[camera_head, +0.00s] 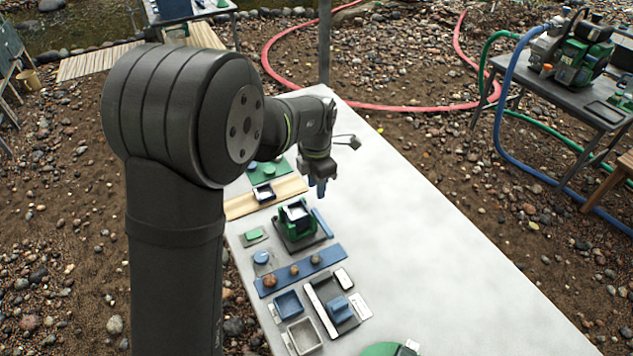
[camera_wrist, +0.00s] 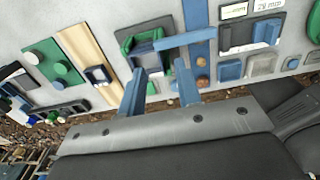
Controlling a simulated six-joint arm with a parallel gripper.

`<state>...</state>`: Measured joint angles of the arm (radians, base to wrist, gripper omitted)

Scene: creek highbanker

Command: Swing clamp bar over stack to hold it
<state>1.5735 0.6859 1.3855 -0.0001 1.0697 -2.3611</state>
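The stack sits in a green fixture (camera_head: 284,228) on a dark base on the white table; its light, blue-edged top (camera_head: 297,211) shows in the head view. The blue clamp bar (camera_head: 322,222) lies to the right of the stack, and its end points away from it. In the wrist view the bar (camera_wrist: 186,40) reaches out sideways from the green fixture (camera_wrist: 126,44). My gripper (camera_head: 318,190) hangs above the table behind the fixture. The fixture is partly hidden behind the fingers in the wrist view.
A blue strip (camera_head: 328,256) with round stones lies in front of the fixture. A wooden board (camera_head: 240,206) and a green plate (camera_head: 272,178) lie behind it. A blue tray (camera_head: 289,304), a white tray (camera_head: 305,336) and a grey holder stand nearer. The table's right side is clear.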

